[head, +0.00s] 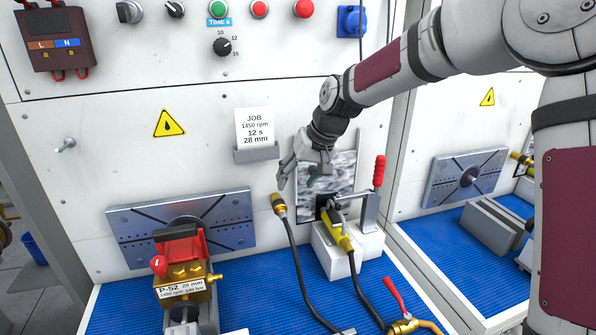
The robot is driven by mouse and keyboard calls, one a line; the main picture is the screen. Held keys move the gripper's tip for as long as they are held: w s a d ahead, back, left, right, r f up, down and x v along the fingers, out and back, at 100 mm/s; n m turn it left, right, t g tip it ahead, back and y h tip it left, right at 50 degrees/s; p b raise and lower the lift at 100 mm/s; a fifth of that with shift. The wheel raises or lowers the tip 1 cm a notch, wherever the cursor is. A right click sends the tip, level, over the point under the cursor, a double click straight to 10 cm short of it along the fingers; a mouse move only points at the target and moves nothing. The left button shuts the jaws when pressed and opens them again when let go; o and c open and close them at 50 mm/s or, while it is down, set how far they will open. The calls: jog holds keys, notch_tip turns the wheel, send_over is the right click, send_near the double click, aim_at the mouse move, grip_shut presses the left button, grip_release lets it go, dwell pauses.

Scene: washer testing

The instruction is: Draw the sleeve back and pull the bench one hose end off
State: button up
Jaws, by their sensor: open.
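My gripper (297,177) is open in the head view, in front of the panel, with its fingers pointing down and left. A black hose (294,255) with a brass hose end (279,205) stands up just below and left of my fingers, apart from them as far as I can tell. To the right, a second black hose (370,299) has a yellow and brass end (338,234) at a white block (330,257). I cannot make out a separate sleeve on either end, nor which end is bench one's.
A clamp with a red handle (379,171) stands right of the block. A pump labelled P-52 (183,283) sits front left before a slotted plate (222,219). A red-levered brass valve (404,325) is at the front. The blue mat (265,272) has free room between.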

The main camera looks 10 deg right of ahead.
aim_at(282, 208)
jog(key=x, duration=1.2)
jog(key=shift+a+f+p, duration=0.1)
jog(key=shift+f+p, duration=0.2)
